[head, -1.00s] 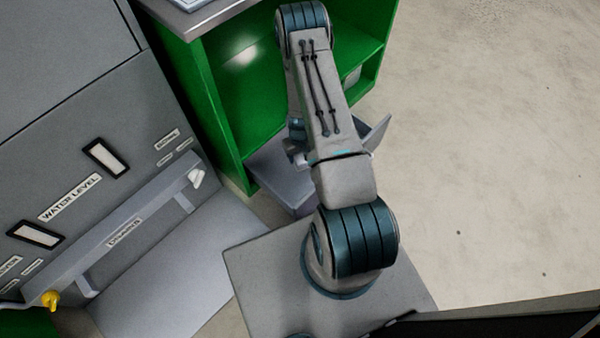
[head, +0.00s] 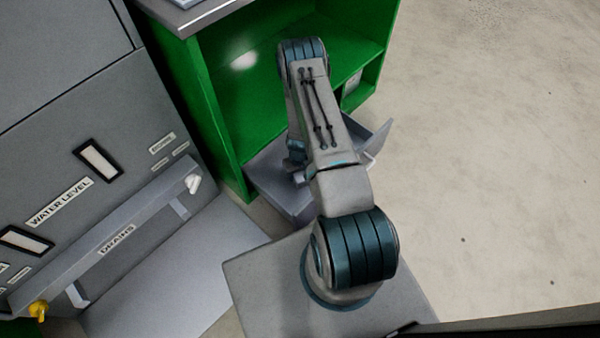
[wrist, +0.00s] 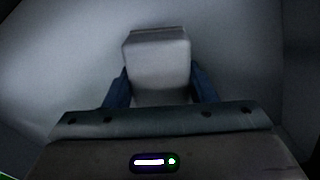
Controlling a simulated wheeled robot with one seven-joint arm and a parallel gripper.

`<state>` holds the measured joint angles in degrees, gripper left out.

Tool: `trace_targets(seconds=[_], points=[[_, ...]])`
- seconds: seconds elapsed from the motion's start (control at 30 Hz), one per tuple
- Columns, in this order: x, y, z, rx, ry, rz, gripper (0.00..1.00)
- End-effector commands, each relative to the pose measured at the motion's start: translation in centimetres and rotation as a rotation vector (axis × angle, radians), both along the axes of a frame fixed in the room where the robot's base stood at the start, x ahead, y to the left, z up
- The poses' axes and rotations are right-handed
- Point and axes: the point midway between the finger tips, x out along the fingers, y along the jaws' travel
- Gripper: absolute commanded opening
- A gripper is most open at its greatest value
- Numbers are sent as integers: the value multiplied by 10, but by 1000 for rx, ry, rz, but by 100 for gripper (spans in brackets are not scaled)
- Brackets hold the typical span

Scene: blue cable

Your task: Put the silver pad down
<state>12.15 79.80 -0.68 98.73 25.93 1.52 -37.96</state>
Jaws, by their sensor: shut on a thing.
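The silver pad (wrist: 157,62) shows in the wrist view as a pale grey block with rounded edges. It sits between the two blue fingers of my gripper (wrist: 161,86), which is shut on it. Pale grey surfaces lie around and beyond the pad; I cannot tell whether it touches them. In the head view my own arm hides the pad and most of the gripper.
A grey open bin (head: 268,170) stands on the floor beneath my arm, by the green cabinet (head: 225,150). A grey machine panel (head: 60,150) with a drain trough (head: 150,215) is at the left. The floor (head: 500,150) at the right is clear.

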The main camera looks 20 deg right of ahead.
Motion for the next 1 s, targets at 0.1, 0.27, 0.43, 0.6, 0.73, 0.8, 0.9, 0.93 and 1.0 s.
trace_targets(seconds=[0.1,0.27,0.43,0.6,0.73,0.8,0.9,0.93,1.0], points=[[0,0,-2,0,0,0,70],[0,0,-2,0,0,0,72],[0,0,0,0,0,0,72],[1,0,20,0,-1,0,72],[1,0,50,0,-1,1,72],[1,0,66,0,-1,1,72],[1,0,87,-1,-2,0,72],[0,0,92,-1,-1,0,72],[0,0,103,-1,-1,1,72]])
